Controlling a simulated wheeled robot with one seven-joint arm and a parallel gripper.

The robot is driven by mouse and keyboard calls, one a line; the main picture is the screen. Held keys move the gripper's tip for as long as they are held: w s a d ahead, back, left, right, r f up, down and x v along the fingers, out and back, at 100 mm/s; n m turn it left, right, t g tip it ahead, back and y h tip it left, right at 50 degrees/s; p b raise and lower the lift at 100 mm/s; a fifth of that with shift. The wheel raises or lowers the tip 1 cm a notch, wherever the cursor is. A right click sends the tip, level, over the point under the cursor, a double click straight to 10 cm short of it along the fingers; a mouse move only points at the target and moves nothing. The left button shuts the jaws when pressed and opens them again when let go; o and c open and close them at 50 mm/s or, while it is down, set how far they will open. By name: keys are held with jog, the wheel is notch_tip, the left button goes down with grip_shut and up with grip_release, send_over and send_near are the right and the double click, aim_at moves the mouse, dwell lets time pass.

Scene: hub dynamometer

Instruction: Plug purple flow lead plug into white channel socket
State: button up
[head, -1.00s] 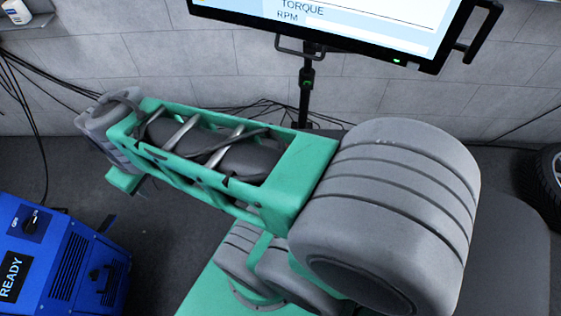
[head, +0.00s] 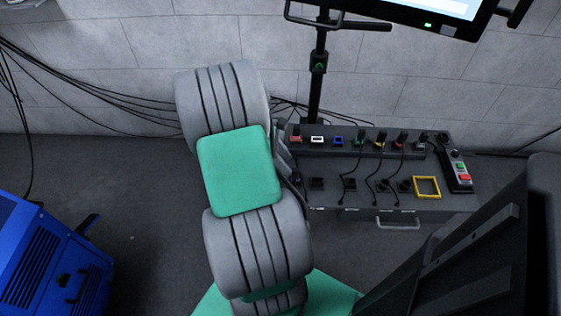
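The white channel socket (head: 317,139) is a small white-framed port in the back row of a dark panel (head: 345,203) by the wall. It looks empty. A red-framed socket (head: 295,139) is to its left and a blue-framed socket (head: 338,141) to its right. Dark plugs with black leads sit farther right in that row, by green, yellow and red markings. I cannot make out any purple plug; it may be hidden or too small to tell. My gripper is not in view. My green and grey arm rises in the middle, left of the panel, and hides its left end.
A front row of dark ports and a yellow square frame (head: 427,187) lie on the panel. A button box (head: 459,172) is at its right end. A monitor (head: 430,15) on a black post (head: 317,70) stands behind. A blue machine (head: 45,260) is at left.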

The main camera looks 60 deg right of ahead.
aim_at(293, 169)
jog(key=b+x, duration=0.2)
jog(key=x, duration=0.1)
jog(key=shift+w+a, duration=0.1)
jog(key=shift+w, duration=0.1)
jog(key=shift+s+f+p, duration=0.2)
jog(key=shift+s+p, duration=0.1)
jog(key=shift+x, duration=1.3)
grip_shut()
jog(key=shift+r, duration=0.1)
jog(key=shift+r+p, duration=3.5)
jog(key=shift+p, duration=0.65)
